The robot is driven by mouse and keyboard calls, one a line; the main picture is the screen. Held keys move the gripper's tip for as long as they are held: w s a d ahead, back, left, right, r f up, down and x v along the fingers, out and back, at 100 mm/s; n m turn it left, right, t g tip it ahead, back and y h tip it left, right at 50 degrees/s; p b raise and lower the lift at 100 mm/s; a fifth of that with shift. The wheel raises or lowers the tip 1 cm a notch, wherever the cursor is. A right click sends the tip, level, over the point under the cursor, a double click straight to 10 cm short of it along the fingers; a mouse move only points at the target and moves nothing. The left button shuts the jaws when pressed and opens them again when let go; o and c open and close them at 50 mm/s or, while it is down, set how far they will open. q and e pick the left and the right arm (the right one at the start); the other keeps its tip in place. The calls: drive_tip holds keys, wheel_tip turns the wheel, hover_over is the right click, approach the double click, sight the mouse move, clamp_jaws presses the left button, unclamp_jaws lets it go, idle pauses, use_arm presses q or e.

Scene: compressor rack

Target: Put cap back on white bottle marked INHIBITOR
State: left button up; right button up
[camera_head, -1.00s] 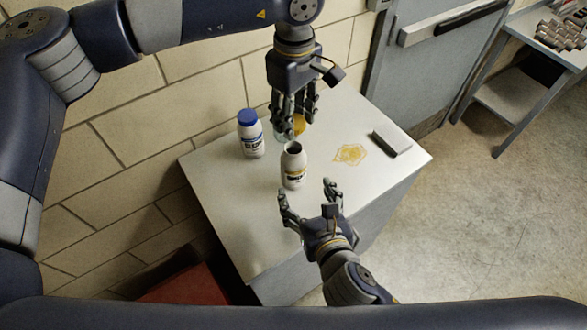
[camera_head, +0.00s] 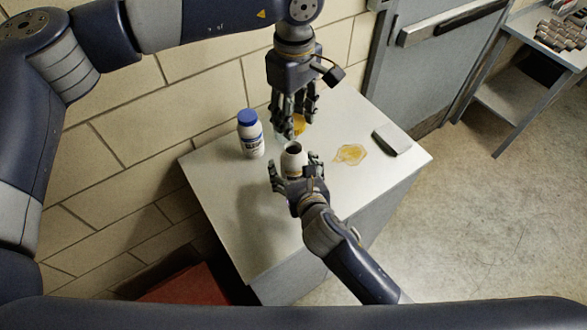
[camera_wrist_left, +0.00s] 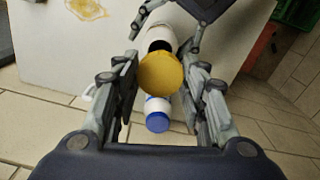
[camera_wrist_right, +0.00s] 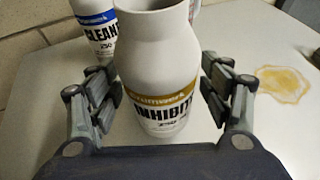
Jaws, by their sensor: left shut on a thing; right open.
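The white INHIBITOR bottle (camera_wrist_right: 155,70) stands upright and uncapped on the white tabletop, its dark mouth showing in the head view (camera_head: 293,150). My right gripper (camera_head: 293,178) is open, with its fingers on either side of the bottle; it also shows in the right wrist view (camera_wrist_right: 158,105). My left gripper (camera_head: 294,128) points down just behind the bottle. It is shut on a yellow-orange cap (camera_wrist_left: 163,73), held above the table, which also shows between its fingers in the head view (camera_head: 299,125). Part of the bottle is hidden by my right gripper.
A white bottle with a blue cap (camera_head: 250,134), labelled CLEANE..., stands to the left near the wall. A yellow spill (camera_head: 350,154) and a grey block (camera_head: 391,140) lie to the right. The tabletop's front left (camera_head: 232,215) is clear.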

drive_tip(key=c, duration=1.6)
use_arm(q)
drive_tip(key=shift+f, duration=2.45)
drive_tip(key=shift+f, duration=0.9)
drive_tip(key=shift+f, duration=0.55)
